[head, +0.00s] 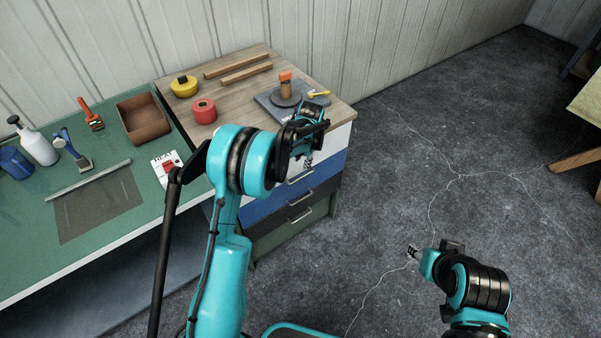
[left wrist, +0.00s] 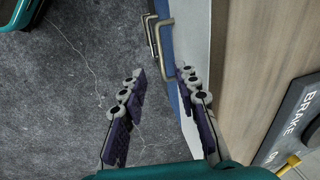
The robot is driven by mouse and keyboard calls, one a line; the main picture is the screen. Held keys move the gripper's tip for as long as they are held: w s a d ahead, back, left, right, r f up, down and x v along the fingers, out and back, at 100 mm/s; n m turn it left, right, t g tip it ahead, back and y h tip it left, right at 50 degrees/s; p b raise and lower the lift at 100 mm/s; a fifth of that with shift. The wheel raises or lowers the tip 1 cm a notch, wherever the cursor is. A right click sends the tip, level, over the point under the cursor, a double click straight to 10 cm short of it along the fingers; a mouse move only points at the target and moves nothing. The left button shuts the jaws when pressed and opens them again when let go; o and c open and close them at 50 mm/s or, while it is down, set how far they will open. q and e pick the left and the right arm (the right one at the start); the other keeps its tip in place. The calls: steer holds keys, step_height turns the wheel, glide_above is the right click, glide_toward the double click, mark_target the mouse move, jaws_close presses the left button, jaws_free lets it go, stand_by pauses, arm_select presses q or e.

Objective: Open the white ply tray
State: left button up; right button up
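The white ply tray (head: 340,138) is the top drawer of the cabinet, with its white front flush above a blue drawer. Its front also shows edge-on in the left wrist view (left wrist: 192,50). A metal bar handle (left wrist: 167,50) stands out there, between and just beyond the fingertips; it looks like the white tray's. My left gripper (head: 305,158) is in front of the cabinet, and in the left wrist view (left wrist: 161,74) its fingers are apart with nothing gripped. In the head view it hides part of the white front. My right gripper (head: 413,250) is over bare floor, small and unclear.
The blue drawer (head: 265,207) and a dark drawer (head: 318,197) below have handles too. On the cabinet top (head: 232,97) lie tape rolls, wood strips and a grey brake board (head: 275,104). A green workbench (head: 95,205) with tools adjoins on the left.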

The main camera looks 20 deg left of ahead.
arm_select(q)
glide_toward(300, 178)
steer(key=b+x, duration=0.2)
steer(key=x, duration=0.6)
steer(key=shift+r, duration=0.1)
jaws_close()
